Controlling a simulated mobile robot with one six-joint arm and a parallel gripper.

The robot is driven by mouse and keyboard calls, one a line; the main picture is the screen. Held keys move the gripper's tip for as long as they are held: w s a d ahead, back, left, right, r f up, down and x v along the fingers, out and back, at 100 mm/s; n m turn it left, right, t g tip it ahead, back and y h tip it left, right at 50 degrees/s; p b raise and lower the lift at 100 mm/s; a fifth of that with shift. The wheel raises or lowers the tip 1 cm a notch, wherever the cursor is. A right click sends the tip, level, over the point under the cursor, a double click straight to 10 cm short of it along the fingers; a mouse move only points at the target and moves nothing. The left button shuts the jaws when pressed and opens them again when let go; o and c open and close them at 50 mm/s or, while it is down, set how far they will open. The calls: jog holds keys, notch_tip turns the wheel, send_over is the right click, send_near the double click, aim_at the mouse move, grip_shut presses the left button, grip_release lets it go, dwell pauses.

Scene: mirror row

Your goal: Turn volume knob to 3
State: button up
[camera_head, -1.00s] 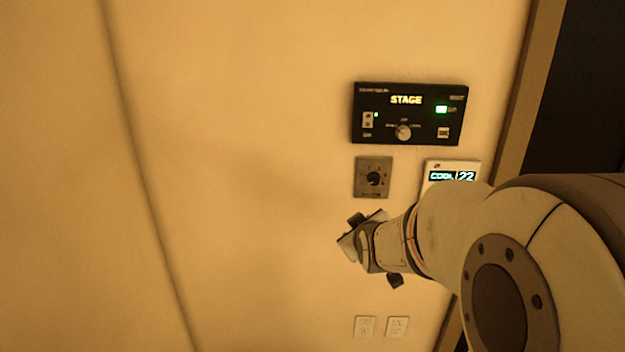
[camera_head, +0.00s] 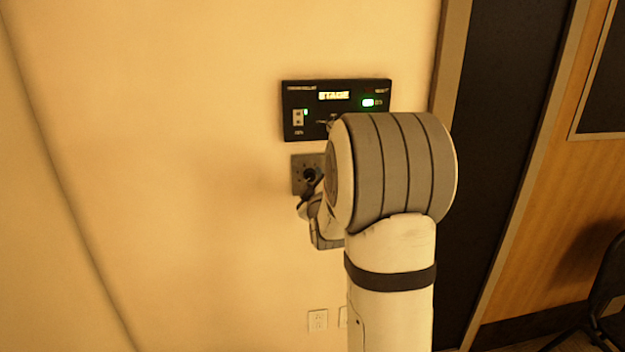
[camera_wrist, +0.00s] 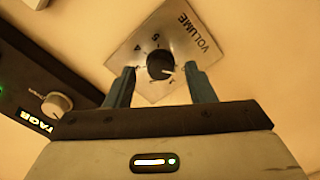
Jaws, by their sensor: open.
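The volume knob (camera_wrist: 160,65) is black and round, on a square metal plate (camera_wrist: 190,45) marked VOLUME with numerals around it. A light pointer mark shows on the knob's lower right side in the wrist view, near a small numeral that I cannot read surely. My gripper (camera_wrist: 159,72) is open, with one finger on each side of the knob and a visible gap at each side. In the head view the plate (camera_head: 298,162) and knob (camera_head: 309,174) show at the left of my arm, which partly covers the plate. My gripper (camera_head: 306,202) is mostly hidden there.
A black control panel (camera_head: 290,88) with a lit display and green light is just above the plate; its silver knob (camera_wrist: 56,104) is close to my gripper in the wrist view. Outlets (camera_head: 318,320) are lower on the wall. The wall at left is clear.

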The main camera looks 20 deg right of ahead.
jog(key=shift+w+d, duration=0.15)
jog(key=shift+w, duration=0.4)
jog(key=c, duration=1)
jog(key=shift+o, duration=0.2)
